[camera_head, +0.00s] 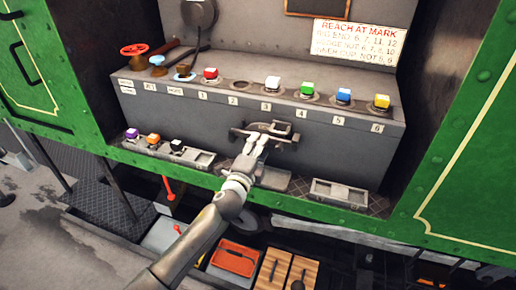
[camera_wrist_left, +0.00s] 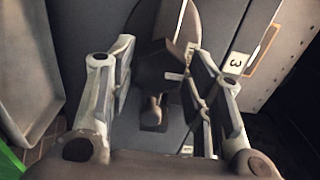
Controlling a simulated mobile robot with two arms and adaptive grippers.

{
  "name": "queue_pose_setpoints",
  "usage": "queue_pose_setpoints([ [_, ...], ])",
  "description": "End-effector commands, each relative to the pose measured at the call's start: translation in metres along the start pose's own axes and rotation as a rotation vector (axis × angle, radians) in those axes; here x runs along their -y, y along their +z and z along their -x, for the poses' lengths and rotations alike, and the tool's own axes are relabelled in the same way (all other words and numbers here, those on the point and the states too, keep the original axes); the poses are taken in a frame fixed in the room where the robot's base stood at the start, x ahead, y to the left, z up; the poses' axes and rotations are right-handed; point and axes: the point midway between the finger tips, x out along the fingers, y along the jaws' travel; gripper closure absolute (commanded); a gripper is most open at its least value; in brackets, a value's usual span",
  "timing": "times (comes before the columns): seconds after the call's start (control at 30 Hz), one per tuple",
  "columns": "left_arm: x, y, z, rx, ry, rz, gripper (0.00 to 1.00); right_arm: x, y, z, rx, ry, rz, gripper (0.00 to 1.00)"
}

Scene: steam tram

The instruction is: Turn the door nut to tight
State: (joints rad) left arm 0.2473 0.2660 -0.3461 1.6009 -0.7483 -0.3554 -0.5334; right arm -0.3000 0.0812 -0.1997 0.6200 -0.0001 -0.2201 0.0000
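The door nut (camera_wrist_left: 163,62) is a dark, faceted piece with a small pale mark beside it, in the middle of the left wrist view. In the head view it is hard to pick out at the dark crossbar fitting (camera_head: 272,131) on the front of the grey box. My left gripper (camera_head: 256,146) reaches up to this fitting from below. In the left wrist view its fingers (camera_wrist_left: 160,85) stand apart, one on each side of the nut. A gap shows at the left finger; contact at the right finger is unclear. My right gripper is in neither view.
Coloured blocks, including a red one (camera_head: 210,73) and a yellow one (camera_head: 382,101), stand along the ledge above number plates. Shallow grey trays (camera_head: 338,194) sit below. A sign (camera_head: 362,42) hangs behind. Green panels flank the box.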

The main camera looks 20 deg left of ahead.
Motion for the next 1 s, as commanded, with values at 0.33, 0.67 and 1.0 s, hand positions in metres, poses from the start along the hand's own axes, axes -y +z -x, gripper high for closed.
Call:
queue_pose_setpoints([
  [0.33, -0.001, 0.000, 0.015, 0.000, 0.002, 0.001, 0.54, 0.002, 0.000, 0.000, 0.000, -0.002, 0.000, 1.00],
  [0.67, -0.002, 0.000, 0.075, 0.000, 0.003, 0.002, 0.54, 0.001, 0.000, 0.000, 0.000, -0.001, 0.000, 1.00],
  [1.0, -0.001, 0.000, 0.115, 0.000, 0.001, 0.001, 0.54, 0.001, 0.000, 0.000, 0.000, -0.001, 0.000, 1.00],
])
